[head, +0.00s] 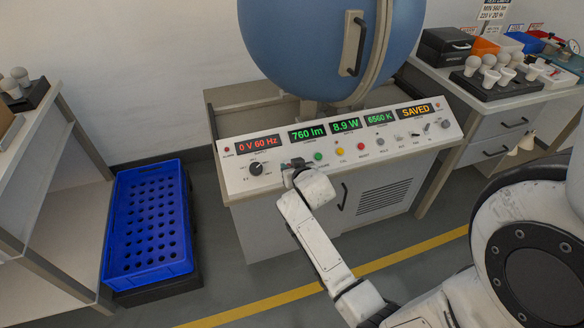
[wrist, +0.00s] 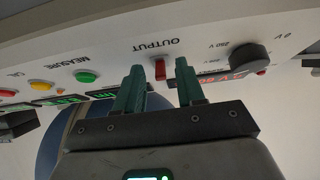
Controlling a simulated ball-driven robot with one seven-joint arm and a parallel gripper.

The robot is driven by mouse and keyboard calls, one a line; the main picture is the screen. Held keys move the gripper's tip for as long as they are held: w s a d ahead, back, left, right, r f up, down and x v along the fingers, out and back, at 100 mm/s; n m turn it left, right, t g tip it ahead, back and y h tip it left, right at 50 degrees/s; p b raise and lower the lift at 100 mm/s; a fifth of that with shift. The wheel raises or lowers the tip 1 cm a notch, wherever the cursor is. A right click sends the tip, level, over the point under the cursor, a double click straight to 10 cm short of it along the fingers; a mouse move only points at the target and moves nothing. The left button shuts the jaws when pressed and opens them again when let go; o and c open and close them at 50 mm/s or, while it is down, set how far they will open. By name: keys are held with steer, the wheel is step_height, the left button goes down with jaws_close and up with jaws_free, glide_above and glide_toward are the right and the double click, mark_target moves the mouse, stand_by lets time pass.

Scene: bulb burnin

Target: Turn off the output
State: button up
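The control panel (head: 340,145) runs along the front of the bench under the big blue sphere. In the wrist view, where the panel lettering is upside down, a small red switch (wrist: 160,70) sits beside the OUTPUT label. My gripper (wrist: 160,80) has its two green fingers apart, with the switch showing between their tips; I cannot tell whether they touch it. In the head view my gripper (head: 293,166) is at the panel, right of the black voltage knob (head: 256,168), and hides the switch. The red display (head: 260,144) reads 0 V 60 Hz.
Green (head: 318,156), yellow (head: 340,152) and red (head: 361,147) buttons lie right of my gripper. The other displays read 760 lm, 8.9 W, 6560 K and SAVED. A blue crate (head: 150,220) stands on the floor at left. Bulbs stand on both side tables.

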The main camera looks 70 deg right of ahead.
steer(key=shift+a, duration=0.1)
steer(key=p+v, duration=0.1)
steer(key=v, duration=0.9)
steer(key=shift+s+r, duration=0.2)
steer(key=shift+s, duration=0.1)
steer(key=shift+a, duration=0.2)
steer(key=s+a+f+n+g+y+p, duration=0.1)
steer(key=a+f+n+y, duration=0.15)
steer(key=a, duration=0.55)
steer(key=a+f+n+g+y+p, duration=0.1)
steer(key=a+n+y, duration=0.1)
steer(key=a+y, duration=0.35)
steer(key=s+a+n+g+y+p, duration=0.1)
steer(key=s+a+n+g, duration=0.3)
steer(key=s+a, duration=0.4)
steer(key=a+n, duration=0.1)
steer(key=a, duration=0.3)
steer(key=shift+r+g, duration=0.25)
steer(key=shift+g, duration=0.15)
steer(key=shift+s+a, duration=0.1)
steer(key=shift+a, duration=0.05)
